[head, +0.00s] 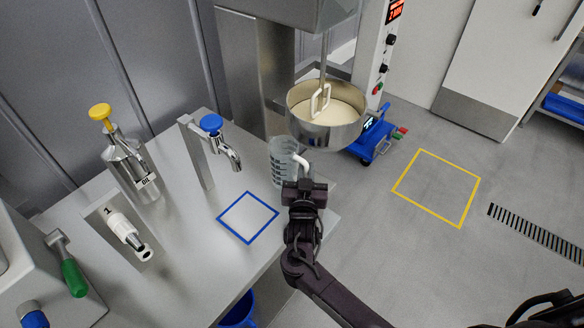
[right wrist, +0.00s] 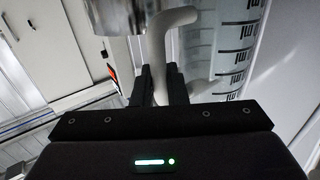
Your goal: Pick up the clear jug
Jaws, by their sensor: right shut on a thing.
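The clear jug (head: 282,160) stands upright near the right edge of the counter, with dark measuring marks on its side. Its pale handle (head: 301,163) faces my right gripper (head: 303,185). The gripper is shut on this handle. In the right wrist view the two dark fingers (right wrist: 160,86) close around the pale handle (right wrist: 156,45), and the marked jug wall (right wrist: 228,50) is just behind. I cannot tell whether the jug's base touches the counter. My left gripper is not in view.
A steel mixing bowl (head: 318,130) of pale contents hangs close beside and above the jug. A blue-handled tap (head: 212,124), a blue square outline (head: 247,217) and an oil bottle (head: 130,165) are on the counter (head: 185,260). A yellow outline (head: 437,187) marks clear floor.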

